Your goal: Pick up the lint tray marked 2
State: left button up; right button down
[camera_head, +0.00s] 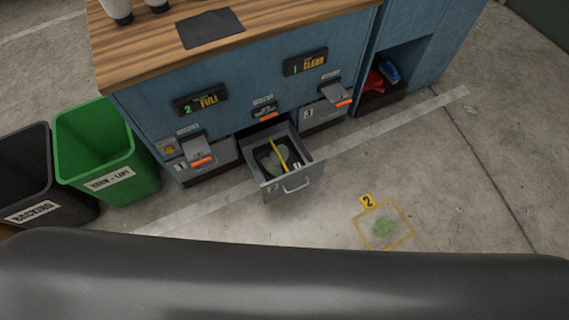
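The lint tray marked 2 (265,187) is a grey drawer pulled out from the middle bay of the blue cabinet. It has a pale handle (296,186) on its front. Inside it lie a pale clump (274,160) and a yellow strip across the top; the dark interior is hard to make out. A latch with an orange end (266,113) sits above the middle bay. Neither of my grippers is in view.
Grey units with orange-ended levers sit left (205,160) and right (326,110). Green bin (143,165) and black bin (25,165) stand left. A yellow floor square (407,222) with tag 2 (367,201) holds a green patch (383,227). Floor to the right is clear.

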aim_at(276, 158)
jog(key=l+u, duration=0.1)
jog(key=u, duration=0.3)
jog(key=i+l+u, duration=0.1)
jog(key=u, duration=0.3)
jog(key=i+l+u, duration=0.15)
jog(key=l+u, duration=0.3)
jog(key=l, duration=0.75)
jog(key=l+u, duration=0.45)
jog(key=l, duration=0.7)
jog(key=k, duration=0.05)
